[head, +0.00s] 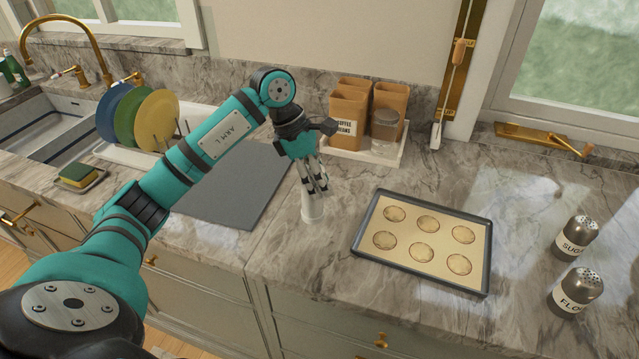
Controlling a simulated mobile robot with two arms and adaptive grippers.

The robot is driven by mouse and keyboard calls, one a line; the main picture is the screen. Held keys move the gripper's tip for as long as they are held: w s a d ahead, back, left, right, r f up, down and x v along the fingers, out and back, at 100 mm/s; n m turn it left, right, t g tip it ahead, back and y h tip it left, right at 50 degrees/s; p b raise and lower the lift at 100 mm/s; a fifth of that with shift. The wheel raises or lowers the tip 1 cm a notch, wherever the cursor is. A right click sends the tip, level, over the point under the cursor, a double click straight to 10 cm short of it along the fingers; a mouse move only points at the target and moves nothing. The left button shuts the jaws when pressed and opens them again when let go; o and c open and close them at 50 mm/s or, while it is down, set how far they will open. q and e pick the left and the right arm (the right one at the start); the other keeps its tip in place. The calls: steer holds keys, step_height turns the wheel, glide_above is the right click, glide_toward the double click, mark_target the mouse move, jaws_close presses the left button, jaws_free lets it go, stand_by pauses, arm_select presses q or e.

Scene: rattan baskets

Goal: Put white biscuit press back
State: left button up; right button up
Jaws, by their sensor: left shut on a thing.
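The white biscuit press (312,211) is a small pale piece below the fingers of my left gripper (316,186), in the middle of the head view. The gripper points down and is shut on the press. The fingers hide the upper part of the press. It is upright, over the marble counter between the grey mat and the baking tray. I cannot tell whether its base touches the counter. My right gripper is not in view.
A dark baking tray (370,262) with several round biscuits lies to the right. A white tray (352,153) with brown containers and a glass jar (386,125) stands behind. Sugar (575,239) and flour (574,291) shakers stand far right. A grey mat (225,188) lies left.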

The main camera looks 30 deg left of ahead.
mark_target(312, 212)
arm_select(q)
steer(key=shift+w+a, duration=0.15)
steer(key=shift+w, duration=0.05)
step_height(312, 212, down, 3)
steer(key=shift+f+p, duration=0.1)
steer(key=shift+p, duration=0.7)
steer(key=shift+f, duration=0.15)
steer(key=shift+f+b, duration=0.25)
steer(key=shift+b, duration=0.05)
steer(key=o, duration=1.2)
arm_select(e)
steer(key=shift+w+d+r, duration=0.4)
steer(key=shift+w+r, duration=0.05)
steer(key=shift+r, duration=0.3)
arm_select(q)
steer(key=shift+r, duration=0.2)
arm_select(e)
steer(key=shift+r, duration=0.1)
